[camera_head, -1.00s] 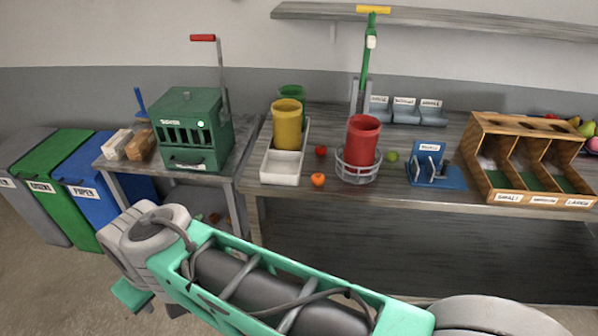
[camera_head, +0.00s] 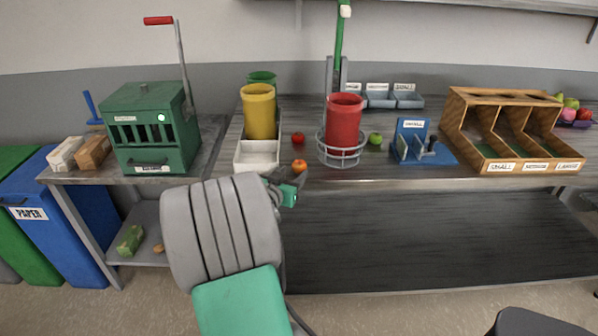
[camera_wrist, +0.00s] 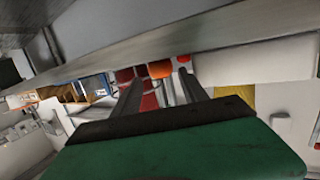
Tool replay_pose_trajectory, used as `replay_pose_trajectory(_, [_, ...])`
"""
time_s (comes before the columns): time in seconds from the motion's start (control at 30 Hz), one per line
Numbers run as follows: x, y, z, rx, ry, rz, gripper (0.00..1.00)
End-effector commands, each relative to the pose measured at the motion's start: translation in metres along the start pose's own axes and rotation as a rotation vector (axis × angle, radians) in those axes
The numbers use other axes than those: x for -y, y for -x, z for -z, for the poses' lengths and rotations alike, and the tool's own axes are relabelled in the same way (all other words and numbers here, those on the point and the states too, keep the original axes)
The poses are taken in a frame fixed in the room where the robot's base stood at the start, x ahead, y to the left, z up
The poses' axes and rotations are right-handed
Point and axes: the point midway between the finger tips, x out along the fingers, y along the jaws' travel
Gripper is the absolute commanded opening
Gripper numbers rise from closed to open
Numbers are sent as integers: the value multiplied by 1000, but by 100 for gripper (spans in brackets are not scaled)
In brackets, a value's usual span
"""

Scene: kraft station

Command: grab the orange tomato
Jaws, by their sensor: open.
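The orange tomato (camera_head: 299,166) sits near the front edge of the workbench, in front of the red cup and right of the white tray. In the wrist view the orange tomato (camera_wrist: 160,69) shows just beyond the fingertips, between the two fingers. My gripper (camera_head: 290,175) is at the bench's front edge, close in front of the tomato. In the wrist view my gripper (camera_wrist: 160,90) has its dark fingers apart, with nothing held. Whether a finger touches the tomato cannot be told.
A red tomato (camera_head: 298,138) lies behind, and a green one (camera_head: 375,138) to the right. The red cup (camera_head: 344,125) stands in a wire ring (camera_head: 341,156). A white tray (camera_head: 257,160) with a yellow cup (camera_head: 259,112) is on the left. The bench edge is close.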

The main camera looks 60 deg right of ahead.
Motion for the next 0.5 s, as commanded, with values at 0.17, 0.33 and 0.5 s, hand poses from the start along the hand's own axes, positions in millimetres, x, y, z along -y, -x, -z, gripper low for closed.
replay_pose_trajectory(0.17, [0,-30,2,4,2,-1,51])
replay_pose_trajectory(0.33, [1,-51,2,2,1,1,51])
replay_pose_trajectory(0.5, [2,-51,1,2,2,3,51])
